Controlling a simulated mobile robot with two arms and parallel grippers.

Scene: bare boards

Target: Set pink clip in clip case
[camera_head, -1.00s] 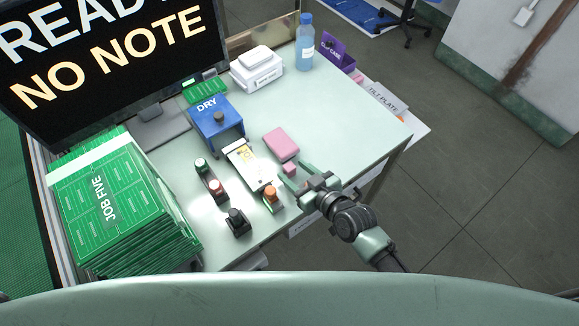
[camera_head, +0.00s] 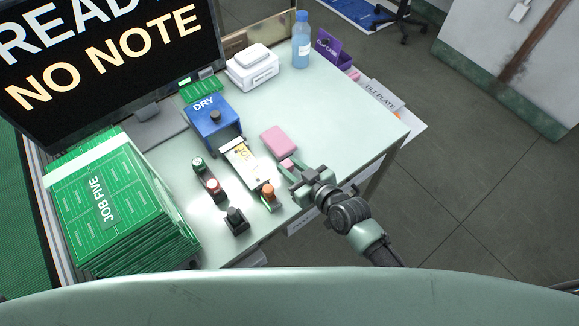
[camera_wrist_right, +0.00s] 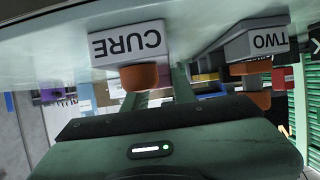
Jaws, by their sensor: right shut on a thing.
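The pink clip (camera_head: 288,163) is a small pink piece at the front of the table, just below a larger pink block. My right gripper (camera_head: 289,168) is shut on it, low by the tabletop; the fingers partly hide it. In the right wrist view the fingers (camera_wrist_right: 157,98) show only in part, and I cannot make out the clip. The clip case (camera_head: 328,45) is a purple, open-looking box beyond the table's far right edge, beside the blue bottle. Its inside is too small to tell. My left gripper is not in view.
The larger pink block (camera_head: 279,140) lies beside the gripper. An orange-topped button (camera_head: 268,193) and a yellow-white card strip (camera_head: 243,160) stand to its left. A blue bottle (camera_head: 301,40) and white box (camera_head: 252,68) stand at the back. The table's right half is clear.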

